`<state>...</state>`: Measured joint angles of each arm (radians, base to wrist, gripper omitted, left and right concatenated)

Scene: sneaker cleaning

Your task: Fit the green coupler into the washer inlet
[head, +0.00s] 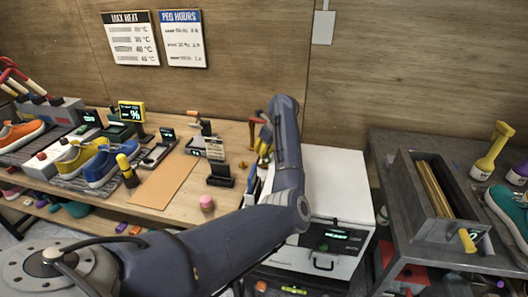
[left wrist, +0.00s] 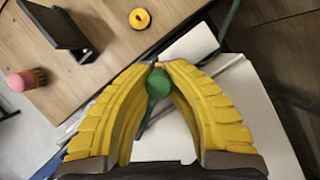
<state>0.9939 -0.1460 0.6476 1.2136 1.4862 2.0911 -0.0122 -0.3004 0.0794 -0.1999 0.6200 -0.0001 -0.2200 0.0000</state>
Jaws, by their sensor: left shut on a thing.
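My left gripper (head: 264,150) reaches over the gap between the wooden bench and the white washer (head: 345,175), partly hidden behind my own arm in the head view. In the left wrist view its yellow ribbed fingers (left wrist: 158,66) are closed at the tips on the green coupler (left wrist: 158,86). The coupler's rounded green body shows between the fingers, with a thin green part running down from it. White surfaces, apparently of the washer, lie beneath. I cannot make out the washer inlet. My right gripper is not in view.
The wooden bench (head: 230,145) holds a dark stand (head: 220,177), a pink-topped brush (head: 206,203) and an orange-yellow knob (left wrist: 140,18) near the gripper. Sneakers stand further left. A grey table (head: 390,150) with an open box stands right of the washer.

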